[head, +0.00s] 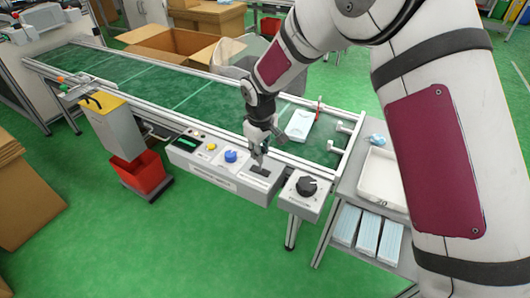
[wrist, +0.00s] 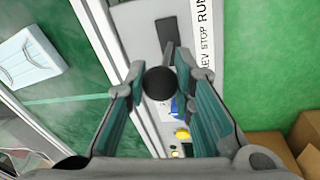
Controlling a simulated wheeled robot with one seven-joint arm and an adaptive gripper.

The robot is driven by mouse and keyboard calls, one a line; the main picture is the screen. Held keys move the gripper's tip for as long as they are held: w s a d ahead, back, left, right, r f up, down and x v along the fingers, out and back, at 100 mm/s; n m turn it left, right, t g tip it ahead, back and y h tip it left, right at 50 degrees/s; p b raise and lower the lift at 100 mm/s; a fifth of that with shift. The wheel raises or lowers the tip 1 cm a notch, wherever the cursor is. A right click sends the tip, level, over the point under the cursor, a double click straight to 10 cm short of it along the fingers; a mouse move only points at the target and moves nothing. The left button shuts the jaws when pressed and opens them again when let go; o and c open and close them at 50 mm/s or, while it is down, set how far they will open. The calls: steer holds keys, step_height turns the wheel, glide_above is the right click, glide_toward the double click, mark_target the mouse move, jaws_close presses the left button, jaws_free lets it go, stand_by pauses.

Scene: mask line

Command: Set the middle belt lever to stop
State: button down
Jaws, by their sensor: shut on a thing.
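The belt lever has a round black knob (wrist: 160,84) on a dark stem that rises from a dark slot plate (wrist: 167,30) in the grey control box. A white label (wrist: 204,40) beside it reads REV, STOP, RUN. My gripper (wrist: 158,75) is shut on the knob, with one finger on each side. The stem leans in the wrist view; which label it lines up with, I cannot tell exactly. In the head view my gripper (head: 257,157) points down over the control box (head: 222,170), and its fingers hide the knob.
A blue knob (head: 231,156) and a yellow button (head: 211,147) sit left of the lever. A separate box with a black dial (head: 306,185) stands close on the right. The green belt (head: 190,92) runs behind, carrying a white mask pack (head: 300,124).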

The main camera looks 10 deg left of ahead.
steer(key=shift+a+r, duration=0.15)
steer(key=shift+a, duration=0.2)
steer(key=c, duration=1.3)
jaws_free()
steer(key=shift+c, duration=0.2)
steer(key=shift+d, duration=0.1)
step_height(320, 180, up, 12)
steer(key=s, duration=0.2)
steer(key=shift+d, duration=0.15)
